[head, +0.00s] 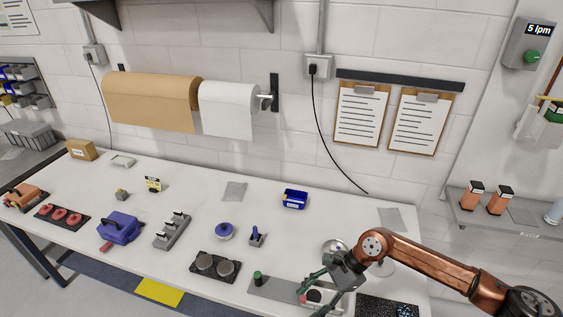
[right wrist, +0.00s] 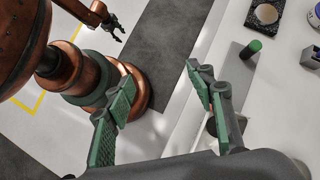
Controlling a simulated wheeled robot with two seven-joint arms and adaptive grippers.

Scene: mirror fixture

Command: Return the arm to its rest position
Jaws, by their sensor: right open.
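My right arm (head: 430,262) is copper and reaches in from the right edge of the head view, over the right part of the white table. Its gripper (head: 313,294) has green fingers, spread apart with nothing visible between them. It hangs low over a grey plate near the table's front edge. In the right wrist view the open green fingers (right wrist: 160,76) show floor and the table side between them.
A green-topped post (head: 258,278) stands on the grey plate left of my right gripper. A pale box (head: 338,301) and round disc (head: 336,246) are close to it. A dark tray (head: 215,267) lies further left.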

